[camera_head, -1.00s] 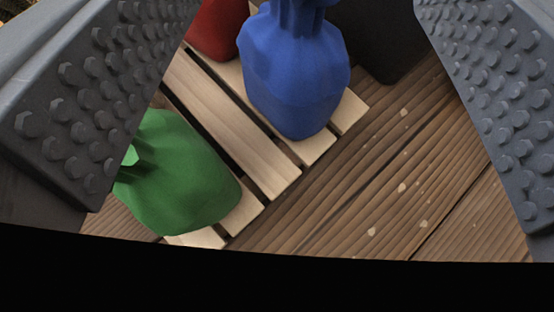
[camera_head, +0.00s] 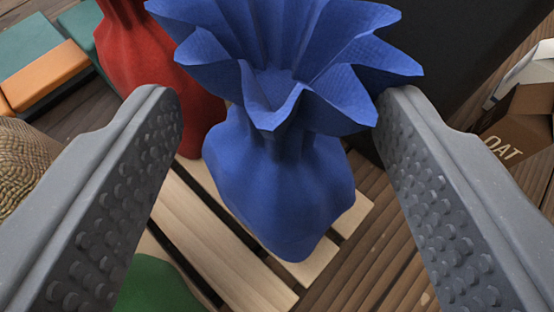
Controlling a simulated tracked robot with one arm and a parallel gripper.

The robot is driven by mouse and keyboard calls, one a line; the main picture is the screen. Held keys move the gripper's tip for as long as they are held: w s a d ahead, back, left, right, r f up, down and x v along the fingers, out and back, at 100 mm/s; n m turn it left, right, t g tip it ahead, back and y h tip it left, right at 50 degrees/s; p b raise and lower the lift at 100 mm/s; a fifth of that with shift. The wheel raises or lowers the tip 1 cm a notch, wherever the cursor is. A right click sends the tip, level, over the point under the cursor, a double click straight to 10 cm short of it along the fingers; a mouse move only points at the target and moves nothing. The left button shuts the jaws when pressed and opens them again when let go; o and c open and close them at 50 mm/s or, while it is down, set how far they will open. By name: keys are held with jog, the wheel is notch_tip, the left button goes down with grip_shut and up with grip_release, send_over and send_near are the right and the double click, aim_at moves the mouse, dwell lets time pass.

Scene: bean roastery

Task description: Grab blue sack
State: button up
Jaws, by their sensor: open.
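The blue sack (camera_head: 278,185) stands upright on a light wooden pallet (camera_head: 215,240), its neck gathered and its top flared wide. My gripper (camera_head: 285,105) is open, with one studded jaw to the left of the sack and the other to the right. The blue sack shows between the two jaws, with a visible gap to each jaw beside its body. Its flared top comes close to the right jaw's tip; I cannot tell whether they touch.
A red sack (camera_head: 190,95) stands behind the left jaw's tip, close to the blue one. A green sack (camera_head: 155,288) is partly hidden at the bottom left. A dark box (camera_head: 450,50) stands behind right. An OAT carton (camera_head: 515,130), woven basket (camera_head: 22,165) and orange block (camera_head: 48,75) lie farther out.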

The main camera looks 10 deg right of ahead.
aim_at(279, 98)
jog(key=b+x, duration=0.2)
jog(key=x, duration=0.3)
jog(key=shift+b, duration=0.3)
jog(key=shift+r, duration=0.1)
grip_shut()
dwell(1.0)
